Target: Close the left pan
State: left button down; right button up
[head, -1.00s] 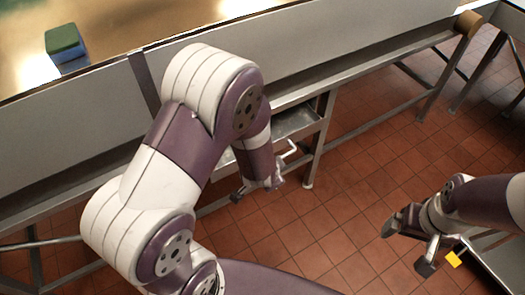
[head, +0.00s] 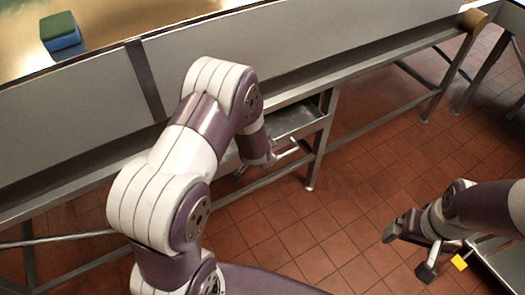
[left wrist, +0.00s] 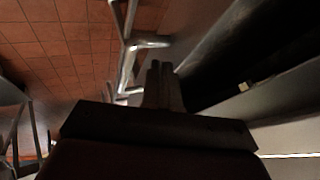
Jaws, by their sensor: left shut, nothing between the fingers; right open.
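The left pan (head: 297,120) is a shallow grey metal tray under the counter, partly hidden by my left arm. A pale bar handle (head: 288,152) shows at its front. My left gripper (head: 243,172) is beside the handle, at the pan's front; its fingers are small and partly hidden in the head view. In the left wrist view the fingers (left wrist: 163,85) are together with nothing between them, close to a shiny metal bar (left wrist: 128,62). I cannot tell whether they touch the pan. My right gripper (head: 408,250) is open and empty at the lower right.
A green and blue sponge (head: 61,33) lies on the counter (head: 130,18). Metal legs and rails (head: 318,150) frame the counter's underside. The red tile floor (head: 290,235) between is clear.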

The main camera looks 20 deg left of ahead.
pick_arm(q)
jog(key=shift+w, duration=0.1)
jog(key=w+a, duration=0.4)
jog(key=a, duration=0.1)
jog(key=shift+a, duration=0.2)
jog(key=shift+w+r, duration=0.1)
jog(key=shift+r, duration=0.05)
pick_arm(e)
jog(key=shift+s+d+f, duration=0.1)
jog(key=shift+d+f, duration=0.05)
